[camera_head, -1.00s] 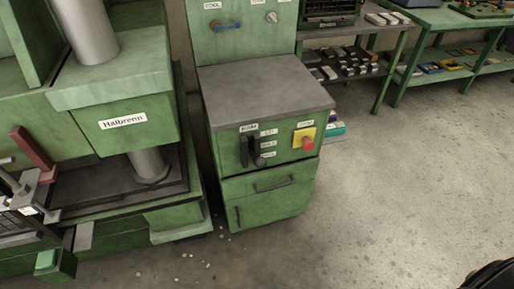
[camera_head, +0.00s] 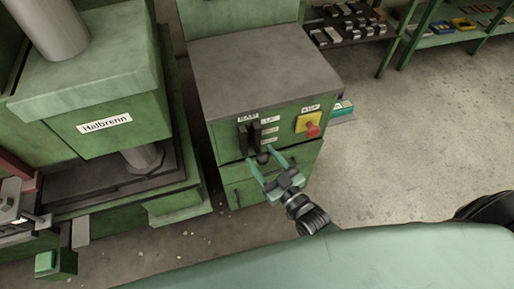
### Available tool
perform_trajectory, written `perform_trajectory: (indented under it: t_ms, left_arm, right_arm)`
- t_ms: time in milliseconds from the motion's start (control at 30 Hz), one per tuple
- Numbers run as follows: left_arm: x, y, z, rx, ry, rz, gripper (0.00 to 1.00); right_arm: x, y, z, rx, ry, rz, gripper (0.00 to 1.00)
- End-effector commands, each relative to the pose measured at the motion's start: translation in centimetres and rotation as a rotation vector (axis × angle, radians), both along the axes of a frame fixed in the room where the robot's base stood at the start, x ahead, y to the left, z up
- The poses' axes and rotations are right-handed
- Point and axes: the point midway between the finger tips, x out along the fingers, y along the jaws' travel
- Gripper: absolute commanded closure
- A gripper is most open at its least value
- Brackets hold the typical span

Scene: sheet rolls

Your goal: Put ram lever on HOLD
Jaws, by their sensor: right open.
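The black ram lever (camera_head: 256,135) is on the front of the green control cabinet, under the RAM label (camera_head: 248,117). Several small white position labels (camera_head: 269,130) run down its right side. A dark round knob (camera_head: 262,158) shows at the lever's lower end. Which label the lever stands at I cannot tell. My right gripper (camera_head: 259,155) is open, its two green fingers pointing at the panel, one on either side of the knob in the picture. Whether they touch it I cannot tell. My left gripper is not in view.
A red stop button (camera_head: 312,130) on a yellow plate sits right of the lever. The green press marked Halbrenn (camera_head: 105,123) stands to the left. The cabinet's grey top (camera_head: 260,65) is clear. Open floor (camera_head: 385,150) lies to the right.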

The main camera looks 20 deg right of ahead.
Motion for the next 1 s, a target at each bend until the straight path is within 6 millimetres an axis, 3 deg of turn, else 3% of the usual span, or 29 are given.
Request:
perform_trajectory:
  t_ms: [200,533,567,733,767,1000]
  left_arm:
    - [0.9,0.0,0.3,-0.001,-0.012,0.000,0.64]
    - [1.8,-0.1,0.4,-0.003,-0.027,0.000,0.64]
    - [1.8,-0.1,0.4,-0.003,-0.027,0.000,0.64]
    - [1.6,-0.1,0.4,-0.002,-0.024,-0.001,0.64]
    - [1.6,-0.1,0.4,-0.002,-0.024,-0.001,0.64]
    - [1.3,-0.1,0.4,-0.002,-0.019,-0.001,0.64]
  right_arm:
    - [2.5,0.8,0.0,0.000,0.000,0.000,0.43]
    - [2.9,0.9,-0.1,-0.001,0.002,0.000,0.43]
    - [2.9,0.9,-0.1,-0.001,0.002,0.000,0.49]
    - [2.9,0.9,-0.1,-0.001,0.002,0.000,0.96]
    - [2.9,0.9,-0.1,-0.001,0.002,0.000,1.00]
    - [2.8,0.9,0.0,-0.001,0.002,0.000,1.00]
